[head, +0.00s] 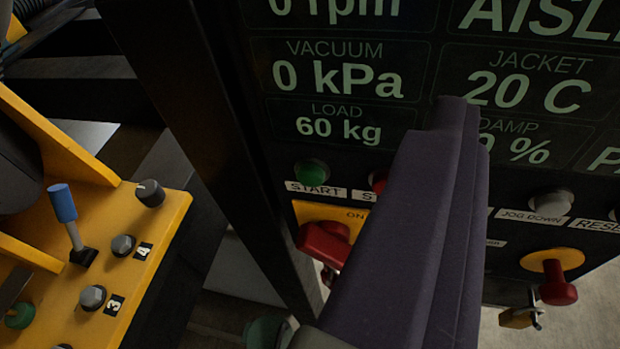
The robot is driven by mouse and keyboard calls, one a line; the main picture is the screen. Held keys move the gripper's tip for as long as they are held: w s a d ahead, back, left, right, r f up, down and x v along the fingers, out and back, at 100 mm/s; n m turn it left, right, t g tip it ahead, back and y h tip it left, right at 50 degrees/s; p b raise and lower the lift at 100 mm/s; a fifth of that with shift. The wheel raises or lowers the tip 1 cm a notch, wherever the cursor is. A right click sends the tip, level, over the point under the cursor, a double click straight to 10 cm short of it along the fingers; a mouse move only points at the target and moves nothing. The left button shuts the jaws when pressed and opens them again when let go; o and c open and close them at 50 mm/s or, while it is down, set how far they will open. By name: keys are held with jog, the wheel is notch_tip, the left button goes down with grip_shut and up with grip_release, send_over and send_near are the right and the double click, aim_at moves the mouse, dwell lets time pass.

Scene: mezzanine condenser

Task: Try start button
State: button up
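The green START button (312,171) sits on the dark control panel (262,130), above its START label (316,189). It is in plain view and nothing touches it. My gripper (458,112) shows as a dark purple-grey shape rising from the bottom middle. Its tip overlaps the panel's display, well to the right of the START button. I see no gap between fingers, and one may hide another, so I cannot tell if it is open or shut. It hides most of a red button (379,181) beside START. I cannot tell how far the tip is from the panel.
A red selector handle (324,243) on a yellow plate sits below START. A red knob (558,284) and the JOG DOWN button (551,202) are at right. A yellow console (165,222) with a blue-tipped lever (63,204) stands at left. A dark post (215,140) stands between.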

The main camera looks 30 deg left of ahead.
grip_shut()
dwell(1.4)
